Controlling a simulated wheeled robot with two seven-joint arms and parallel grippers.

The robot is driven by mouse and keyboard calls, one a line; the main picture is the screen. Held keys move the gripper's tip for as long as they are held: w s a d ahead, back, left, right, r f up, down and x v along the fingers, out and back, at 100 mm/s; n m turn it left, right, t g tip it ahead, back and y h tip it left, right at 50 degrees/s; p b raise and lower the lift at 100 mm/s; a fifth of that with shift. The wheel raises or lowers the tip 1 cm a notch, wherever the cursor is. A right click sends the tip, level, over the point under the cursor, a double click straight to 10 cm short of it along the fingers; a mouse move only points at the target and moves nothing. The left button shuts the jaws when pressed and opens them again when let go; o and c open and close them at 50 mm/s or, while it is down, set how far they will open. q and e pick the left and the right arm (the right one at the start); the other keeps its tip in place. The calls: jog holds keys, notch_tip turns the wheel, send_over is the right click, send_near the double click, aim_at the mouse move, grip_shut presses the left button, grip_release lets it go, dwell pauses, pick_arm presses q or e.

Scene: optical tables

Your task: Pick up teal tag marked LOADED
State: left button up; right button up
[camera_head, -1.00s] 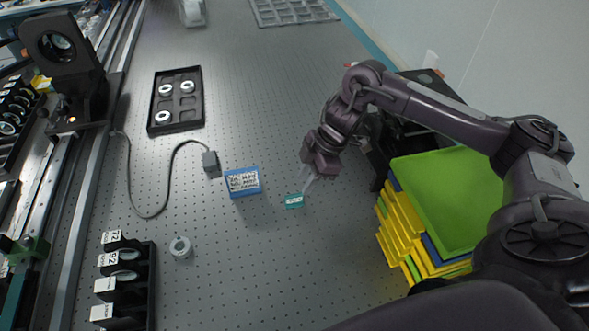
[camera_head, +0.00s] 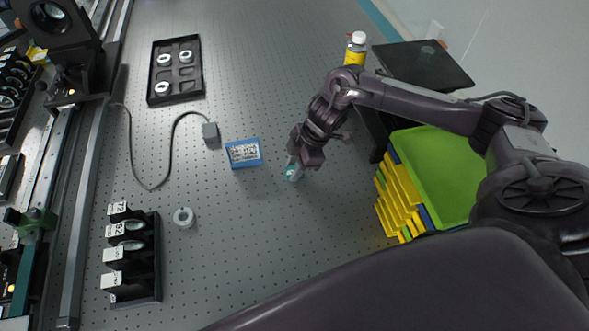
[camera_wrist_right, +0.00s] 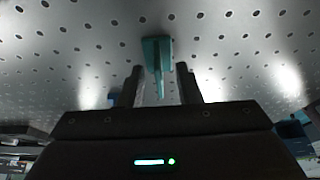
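The teal tag (camera_head: 293,173) lies on the perforated table top, to the right of a blue box, and is partly covered by my gripper. Its lettering cannot be read from here. My right gripper (camera_head: 293,168) points down right over the tag. In the right wrist view the teal tag (camera_wrist_right: 157,48) has a thin upright teal fin that stands between the two dark fingertips (camera_wrist_right: 160,78). The fingers are apart, with a gap on each side of the fin. My left gripper is not in view.
The blue labelled box (camera_head: 243,153) is close on the left of the tag. A grey cable connector (camera_head: 210,132), a small white ring (camera_head: 184,217) and a black holder (camera_head: 133,258) are farther left. Yellow and green bins (camera_head: 400,200) stand on the right. The table in front is clear.

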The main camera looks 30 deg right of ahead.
grip_shut()
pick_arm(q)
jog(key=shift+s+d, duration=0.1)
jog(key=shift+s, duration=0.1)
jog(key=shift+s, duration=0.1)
pick_arm(e)
jog(key=shift+r, duration=0.1)
